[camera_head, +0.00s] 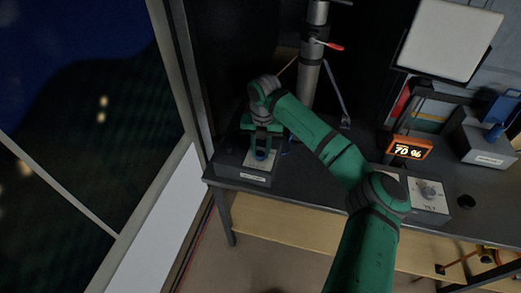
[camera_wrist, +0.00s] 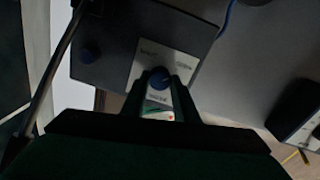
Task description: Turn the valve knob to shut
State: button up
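My gripper (camera_head: 262,146) points down with one finger on each side of the knob. In the wrist view the fingertips (camera_wrist: 160,84) come close to it on both sides; whether they press on it I cannot tell. The lettering on the plate is too small to read, and the knob's pointer is not clear.
A panel with a grey dial (camera_head: 428,192) and a blue-topped device (camera_head: 487,142) stand to the right. A grey post with a red lever (camera_head: 330,45) rises behind my arm.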

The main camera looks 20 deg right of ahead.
jog(key=shift+n, duration=0.4)
jog(key=n, duration=0.3)
jog(key=shift+d+n, duration=0.1)
jog(key=shift+n, duration=0.3)
jog(key=n, duration=0.9)
jog(key=shift+g, duration=0.3)
jog(key=n, duration=0.4)
jog(key=shift+n, duration=0.3)
jog(key=o, duration=1.1)
jog(key=shift+c, duration=0.2)
